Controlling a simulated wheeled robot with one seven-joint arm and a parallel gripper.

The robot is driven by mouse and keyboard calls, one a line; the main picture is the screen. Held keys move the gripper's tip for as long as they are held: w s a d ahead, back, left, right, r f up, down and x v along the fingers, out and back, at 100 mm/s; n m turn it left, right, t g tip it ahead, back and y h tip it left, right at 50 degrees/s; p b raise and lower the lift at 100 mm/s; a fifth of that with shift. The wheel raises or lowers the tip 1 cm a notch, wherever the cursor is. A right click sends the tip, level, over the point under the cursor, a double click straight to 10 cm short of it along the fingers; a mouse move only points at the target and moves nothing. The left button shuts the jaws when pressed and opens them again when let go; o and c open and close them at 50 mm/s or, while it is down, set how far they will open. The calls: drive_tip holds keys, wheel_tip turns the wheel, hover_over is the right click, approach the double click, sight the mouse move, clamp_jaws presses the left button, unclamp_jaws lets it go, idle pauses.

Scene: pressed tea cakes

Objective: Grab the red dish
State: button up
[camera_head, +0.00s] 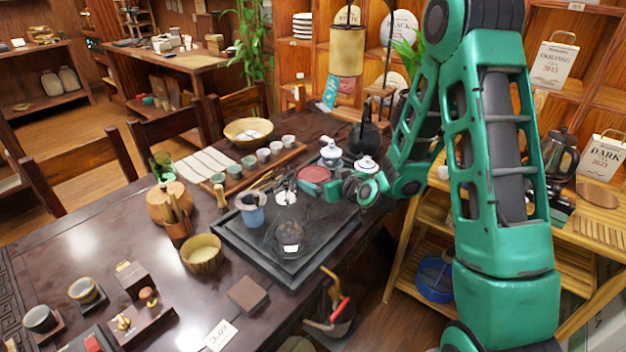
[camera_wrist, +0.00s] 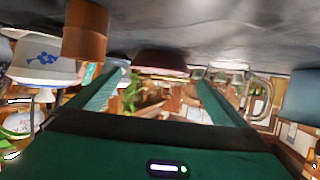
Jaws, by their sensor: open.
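The red dish (camera_head: 314,174) is a small, round, dull red dish on the dark table near the back of the black tea tray (camera_head: 298,264). My gripper (camera_head: 318,190) is low over the tray, reaching left from the wrist, with its fingers close to the dish. In the wrist view, the dark red dish (camera_wrist: 160,61) shows upside down between and just beyond my two green fingers (camera_wrist: 161,82). The fingers are apart with nothing held between them. I cannot tell whether either finger touches the dish.
In the wrist view, a glass pitcher (camera_wrist: 262,90) and a white-and-blue pot (camera_wrist: 42,62) flank my fingers. Small cups (camera_head: 263,154) line the back.

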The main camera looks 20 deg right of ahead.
sight(315, 175)
drive_tip(key=shift+x, duration=2.9)
drive_tip(key=shift+d, duration=0.15)
drive_tip(key=shift+c, duration=0.4)
drive_tip(key=c, duration=1)
